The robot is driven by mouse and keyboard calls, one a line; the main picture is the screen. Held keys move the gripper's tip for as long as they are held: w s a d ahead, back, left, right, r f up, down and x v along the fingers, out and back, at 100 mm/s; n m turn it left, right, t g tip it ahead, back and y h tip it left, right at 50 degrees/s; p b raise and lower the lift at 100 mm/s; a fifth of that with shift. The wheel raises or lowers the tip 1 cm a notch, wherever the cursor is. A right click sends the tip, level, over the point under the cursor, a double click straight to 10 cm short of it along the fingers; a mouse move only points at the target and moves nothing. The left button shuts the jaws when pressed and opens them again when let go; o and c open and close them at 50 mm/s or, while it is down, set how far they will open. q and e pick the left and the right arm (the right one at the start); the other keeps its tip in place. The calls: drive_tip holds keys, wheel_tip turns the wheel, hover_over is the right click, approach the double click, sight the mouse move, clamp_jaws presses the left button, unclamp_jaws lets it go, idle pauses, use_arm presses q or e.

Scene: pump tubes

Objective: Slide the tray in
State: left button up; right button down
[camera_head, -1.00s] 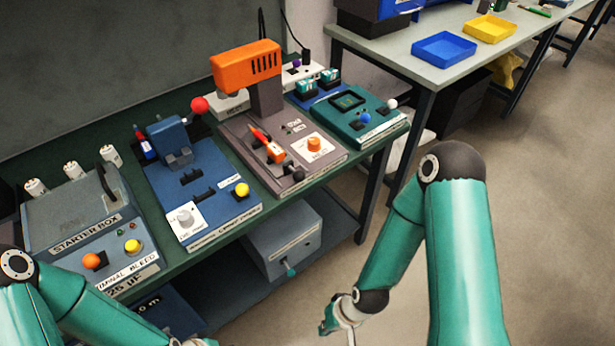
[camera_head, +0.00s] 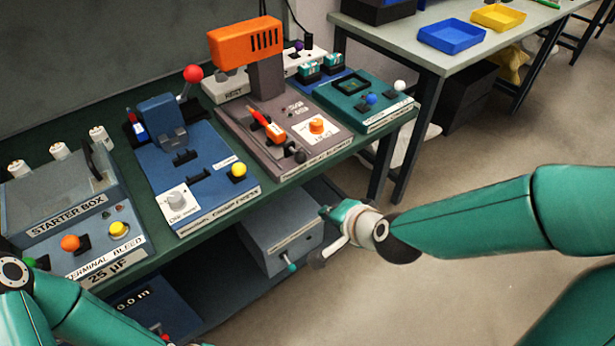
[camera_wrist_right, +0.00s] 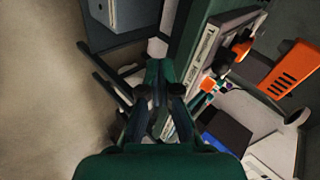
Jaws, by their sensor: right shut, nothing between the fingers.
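I cannot tell which thing the task's tray is. A blue tray (camera_head: 452,37) and a yellow tray (camera_head: 498,17) lie on the far table. A grey box (camera_head: 282,238) with a teal-tipped lever on its front sits on the shelf under the bench; it seems to show in the wrist view too (camera_wrist_right: 122,14). My right gripper (camera_head: 322,234) is in front of the bench, at the right end of the grey box in the picture, shut and empty. Its closed fingers show in the wrist view (camera_wrist_right: 160,82). My left arm enters at bottom left; its gripper is cut off.
On the green bench stand a starter box (camera_head: 68,190), a blue panel (camera_head: 195,170), an orange-headed device (camera_head: 245,42) and a teal panel (camera_head: 365,98). Bench legs stand beyond my right gripper. The floor at lower right is open apart from my arm.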

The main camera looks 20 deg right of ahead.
wheel_tip(320, 180, up, 8)
drive_tip(key=d+m+t+b, duration=0.1)
drive_tip(key=m+t+b, duration=0.1)
drive_tip(key=m+t, duration=0.15)
drive_tip(key=b, duration=0.2)
approach(304, 161)
drive_tip(key=f, duration=0.1)
use_arm(q)
drive_tip(key=shift+f, duration=2.55)
use_arm(e)
drive_tip(key=shift+m+g, duration=0.25)
drive_tip(key=shift+w+r+x, duration=0.1)
drive_tip(key=shift+r+x, duration=0.1)
drive_tip(key=shift+x, duration=0.9)
drive_tip(key=shift+w+r+x, duration=0.1)
drive_tip(key=shift+r+x, duration=0.1)
drive_tip(key=shift+x, duration=0.85)
drive_tip(key=shift+w+r+x, duration=0.1)
drive_tip(key=shift+r+x, duration=0.1)
drive_tip(key=shift+x, duration=0.9)
drive_tip(key=shift+a, duration=0.1)
